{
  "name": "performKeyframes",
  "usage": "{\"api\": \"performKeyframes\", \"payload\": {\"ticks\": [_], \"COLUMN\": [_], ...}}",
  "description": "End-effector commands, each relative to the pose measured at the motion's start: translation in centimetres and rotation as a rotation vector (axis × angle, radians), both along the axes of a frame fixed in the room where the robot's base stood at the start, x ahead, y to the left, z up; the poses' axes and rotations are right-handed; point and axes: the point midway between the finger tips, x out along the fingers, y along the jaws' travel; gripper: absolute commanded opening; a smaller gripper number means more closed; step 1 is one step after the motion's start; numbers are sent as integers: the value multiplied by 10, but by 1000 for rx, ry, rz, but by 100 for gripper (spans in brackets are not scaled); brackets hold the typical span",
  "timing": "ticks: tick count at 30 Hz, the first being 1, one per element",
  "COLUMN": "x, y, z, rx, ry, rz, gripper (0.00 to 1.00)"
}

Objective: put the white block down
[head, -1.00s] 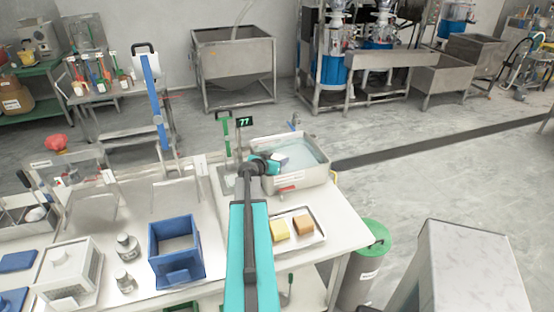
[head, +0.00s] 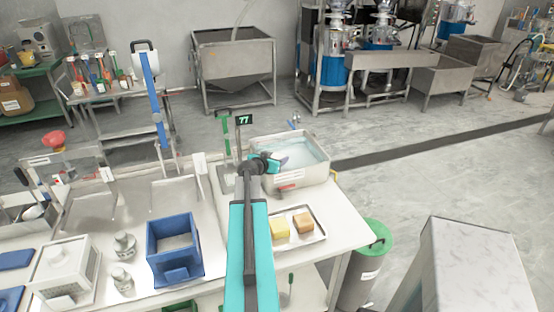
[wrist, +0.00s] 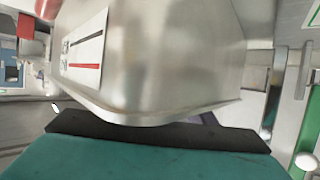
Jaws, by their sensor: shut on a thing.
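My gripper (head: 275,163) is at the near left corner of the grey metal basin (head: 305,177), around the height of its rim. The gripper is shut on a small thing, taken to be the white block. The thing is mostly hidden by the gripper in the head view, so its colour and tilt are unclear. In the wrist view the metal basin wall (wrist: 165,60), with its label, fills the middle, and the block cannot be made out. I cannot tell whether the held thing touches the basin.
A shallow tray (head: 321,237) holds a yellow block (head: 280,228) and a brown block (head: 303,222), right of my arm. A blue open box (head: 190,262) stands to the left. A display reading 77 (head: 244,119) rises behind the gripper. A green-lidded bin (head: 375,240) stands off the table's right end.

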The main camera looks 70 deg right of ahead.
Motion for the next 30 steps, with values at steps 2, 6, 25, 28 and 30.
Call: {"api": "performKeyframes", "payload": {"ticks": [2,6,25,28,30], "x": [-2,-2,1,1,2], "y": [3,3,4,4,4], "z": [-11,-13,-14,-13,-12], "rx": [12,14,16,16,16], "ry": [9,11,8,9,9], "rz": [-3,-4,0,1,1], "gripper": [20,20,58,58,58]}}
